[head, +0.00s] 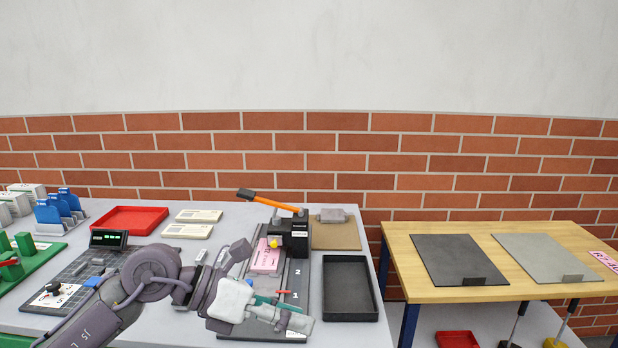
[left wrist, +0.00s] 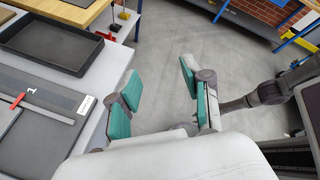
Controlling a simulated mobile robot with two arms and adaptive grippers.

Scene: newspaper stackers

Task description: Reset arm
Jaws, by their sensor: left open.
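My left arm comes in from the left in the head view, and its gripper (head: 283,314) is over the front end of the grey slotted base (head: 298,270) of a stapler-like press. In the left wrist view the left gripper (left wrist: 158,85) has its two teal-padded fingers wide apart, with only grey floor showing between them. It is open and empty. The press has a black head (head: 290,234) with an orange lever (head: 270,203), and a pink card (head: 267,257) lies under it. My right gripper is not in view.
A black tray (head: 350,315) lies just right of the press; its rim also shows in the left wrist view (left wrist: 98,45). A red tray (head: 136,228) and cream packs (head: 188,231) lie behind my arm. A wooden table (head: 400,242) with two dark and grey boards stands right, across a gap.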

